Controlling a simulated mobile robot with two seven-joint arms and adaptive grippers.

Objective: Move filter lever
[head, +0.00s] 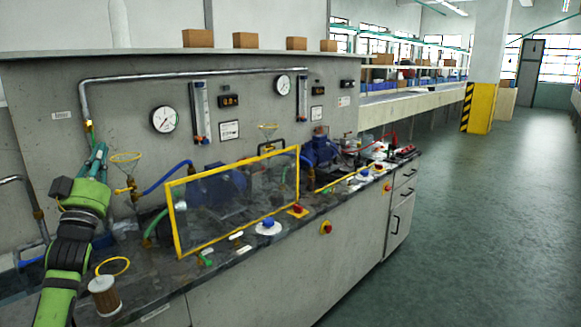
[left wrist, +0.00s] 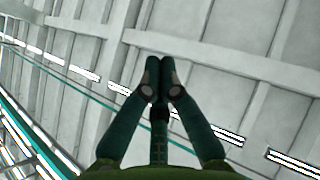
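My left gripper (head: 98,155) points upward at the left end of the bench, in front of the back panel. Its fingers also show in the left wrist view (left wrist: 160,75), tips together with nothing seen between them, against the ceiling. Just right of it is a small brass fitting with a yellow handle (head: 125,190), which may be the filter lever; I cannot tell for sure. A filter cartridge (head: 104,295) stands at the bench's front left, beside a yellow ring (head: 118,260). My right gripper is not in view.
A clear guard with a yellow frame (head: 225,200) stands on the bench (head: 235,262) before a blue pump. A grey pipe (head: 190,75) and gauges (head: 164,120) are on the panel (head: 130,95). The floor (head: 460,220) at right is clear.

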